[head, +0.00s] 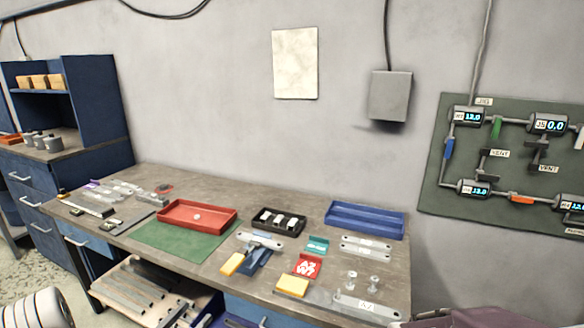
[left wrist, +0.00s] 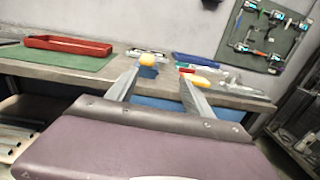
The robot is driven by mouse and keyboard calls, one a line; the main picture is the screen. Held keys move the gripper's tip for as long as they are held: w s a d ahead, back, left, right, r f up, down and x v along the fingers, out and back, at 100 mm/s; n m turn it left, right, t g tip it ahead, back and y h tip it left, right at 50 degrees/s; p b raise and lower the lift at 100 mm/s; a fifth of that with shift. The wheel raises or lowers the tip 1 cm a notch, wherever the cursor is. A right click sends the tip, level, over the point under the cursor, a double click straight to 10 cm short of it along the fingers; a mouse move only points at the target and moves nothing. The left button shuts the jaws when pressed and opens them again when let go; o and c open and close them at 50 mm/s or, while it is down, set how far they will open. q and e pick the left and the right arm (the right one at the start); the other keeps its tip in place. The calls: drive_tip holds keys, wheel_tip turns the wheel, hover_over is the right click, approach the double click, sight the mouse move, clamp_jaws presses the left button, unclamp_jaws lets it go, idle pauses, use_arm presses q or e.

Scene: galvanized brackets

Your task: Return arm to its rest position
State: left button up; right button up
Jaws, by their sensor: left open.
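My left gripper (left wrist: 159,70) shows in the left wrist view. Its two grey fingers are spread apart with nothing between them, and its purple-brown body fills the lower part of that view. The fingers point toward the workbench (head: 180,180) and appear apart from everything on it. In the head view the fingers cannot be made out. A purple-brown part of mine shows at the bottom right edge there. My right gripper is in neither view.
The bench holds a red tray (head: 197,216), a green mat (head: 185,241), a black bin (head: 279,220), a blue tray (head: 364,219), yellow-ended tools (head: 232,264) and metal brackets (head: 367,306). A gauge panel (head: 500,205) hangs at right. The wall above the bench is mostly bare.

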use_arm(q)
drive_tip(key=w+d+r+m+g+h, duration=0.1)
drive_tip(key=w+d+r+m+h, duration=0.25)
drive_tip(key=d, duration=0.25)
drive_tip(key=s+d+r+m+g+h+p, duration=0.1)
drive_tip(key=s+d+r+m+g+h, duration=0.2)
drive_tip(key=s+d+m+g, duration=0.45)
drive_tip(key=s+d+r+m+g+h+p, duration=0.1)
drive_tip(key=s+d+r+m+g+h, duration=0.25)
drive_tip(key=d, duration=0.65)
drive_tip(key=s+f+m+g+y, duration=0.3)
drive_tip(key=s+m+g+y, duration=0.15)
drive_tip(key=s, duration=0.25)
drive_tip(key=s+f+m+g+y, duration=0.3)
drive_tip(key=s+m+g+y, duration=0.15)
drive_tip(key=s, duration=0.25)
drive_tip(key=w+a+f+m+t+y, duration=0.3)
drive_tip(key=a+y, duration=0.1)
drive_tip(key=a, duration=0.4)
drive_tip(key=w+a+f+m+t+y, duration=0.2)
drive_tip(key=w+a+f+m+y, duration=0.1)
drive_tip(key=a, duration=0.4)
drive_tip(key=shift+w+a+m+t+y+p, duration=0.35)
drive_tip(key=shift+w+m+t+y+p, duration=0.15)
drive_tip(key=shift+y, duration=0.2)
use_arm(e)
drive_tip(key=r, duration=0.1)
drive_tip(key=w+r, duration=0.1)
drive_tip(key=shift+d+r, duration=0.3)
